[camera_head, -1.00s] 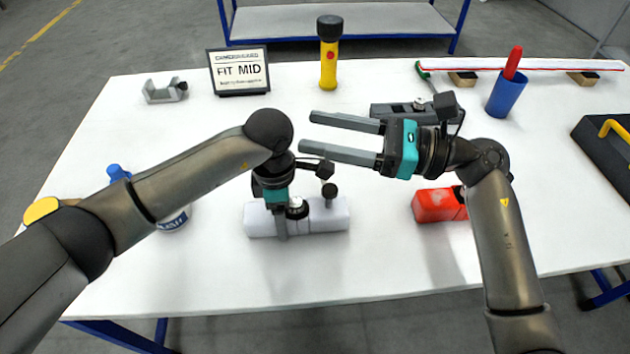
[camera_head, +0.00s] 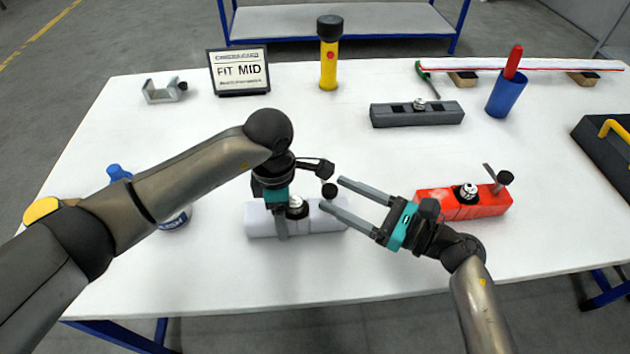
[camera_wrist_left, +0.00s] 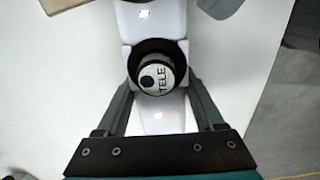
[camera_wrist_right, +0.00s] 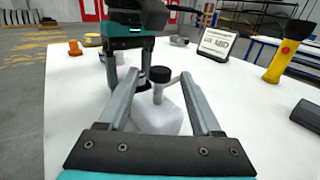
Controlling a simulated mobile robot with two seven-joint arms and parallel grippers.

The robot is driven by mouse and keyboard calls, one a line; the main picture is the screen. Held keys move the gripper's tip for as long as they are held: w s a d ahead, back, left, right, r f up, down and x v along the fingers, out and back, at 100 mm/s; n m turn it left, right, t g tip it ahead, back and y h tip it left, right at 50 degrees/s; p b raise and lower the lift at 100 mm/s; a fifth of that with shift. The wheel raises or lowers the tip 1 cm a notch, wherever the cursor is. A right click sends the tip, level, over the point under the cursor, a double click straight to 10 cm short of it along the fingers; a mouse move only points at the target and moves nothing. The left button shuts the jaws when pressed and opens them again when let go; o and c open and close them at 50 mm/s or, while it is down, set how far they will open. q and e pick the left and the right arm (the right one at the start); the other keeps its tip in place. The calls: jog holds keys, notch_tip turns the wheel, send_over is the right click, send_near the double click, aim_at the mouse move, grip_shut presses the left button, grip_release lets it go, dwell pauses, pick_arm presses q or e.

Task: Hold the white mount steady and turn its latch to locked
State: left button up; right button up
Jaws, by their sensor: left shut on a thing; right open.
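The white mount (camera_head: 330,222) lies on the table in front of me in the head view. A round dark-rimmed piece marked TELE (camera_wrist_left: 160,76) sits in it. My left gripper (camera_head: 281,232) is shut across the mount, one finger on each side in the left wrist view. The mount's latch is a lever with a black knob (camera_head: 329,190), standing up near the mount's right end. My right gripper (camera_head: 333,192) is open, its fingertips close to the knob. In the right wrist view the knob (camera_wrist_right: 160,74) shows between the fingers; I cannot tell whether they touch it.
A red mount (camera_head: 460,203) with its own lever stands right of my right gripper. A grey mount (camera_head: 417,114), a blue cup (camera_head: 507,97), a yellow flashlight (camera_head: 328,65) and a FIT MID sign (camera_head: 240,72) stand farther back. The table's middle is clear.

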jog(key=x, duration=0.6)
jog(key=shift+c, duration=0.3)
grip_shut()
